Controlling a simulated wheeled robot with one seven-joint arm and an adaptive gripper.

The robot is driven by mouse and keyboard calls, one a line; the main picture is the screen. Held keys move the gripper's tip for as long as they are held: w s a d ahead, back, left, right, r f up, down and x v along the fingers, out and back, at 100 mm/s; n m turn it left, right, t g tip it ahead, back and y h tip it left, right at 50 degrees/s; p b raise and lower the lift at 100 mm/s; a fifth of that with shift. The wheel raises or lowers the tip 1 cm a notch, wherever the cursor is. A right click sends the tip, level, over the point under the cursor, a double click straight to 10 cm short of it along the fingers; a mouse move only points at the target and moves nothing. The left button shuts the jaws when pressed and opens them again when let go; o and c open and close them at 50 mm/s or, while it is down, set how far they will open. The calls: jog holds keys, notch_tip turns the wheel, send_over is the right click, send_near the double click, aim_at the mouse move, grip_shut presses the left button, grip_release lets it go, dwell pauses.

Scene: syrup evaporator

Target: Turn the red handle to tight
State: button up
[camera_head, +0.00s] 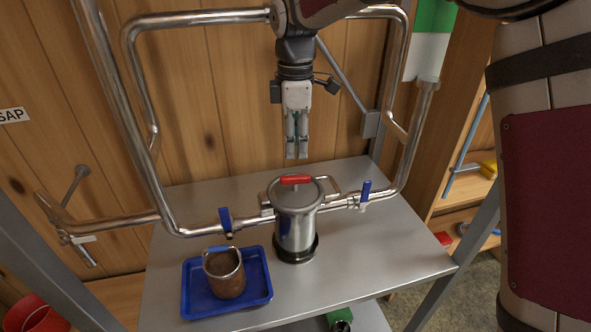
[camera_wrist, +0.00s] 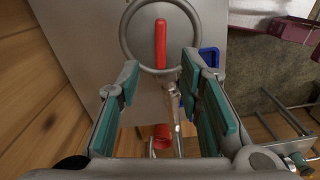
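The red handle (camera_head: 296,179) is a short bar lying across the lid of a steel canister (camera_head: 296,225) on the metal table. In the wrist view the red handle (camera_wrist: 160,52) runs up and down on the round lid, beyond my fingertips. My gripper (camera_head: 297,155) hangs pointing down above and slightly behind the canister, clear of the handle. In the wrist view my gripper (camera_wrist: 165,95) has its teal-padded fingers spread apart with nothing between them. Any tight marking on the lid is too small to read.
Pipes with blue valve levers (camera_head: 225,219) (camera_head: 365,190) meet the canister on both sides. A blue tray (camera_head: 258,296) holding a brown pot (camera_head: 225,275) stands in front left. Steel pipes (camera_head: 150,90) frame the space around my arm. The table's right side (camera_head: 400,250) is clear.

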aim_at(295, 176)
notch_tip(295, 176, down, 8)
jog(key=shift+f+p, duration=0.2)
jog(key=shift+p, duration=0.65)
grip_shut()
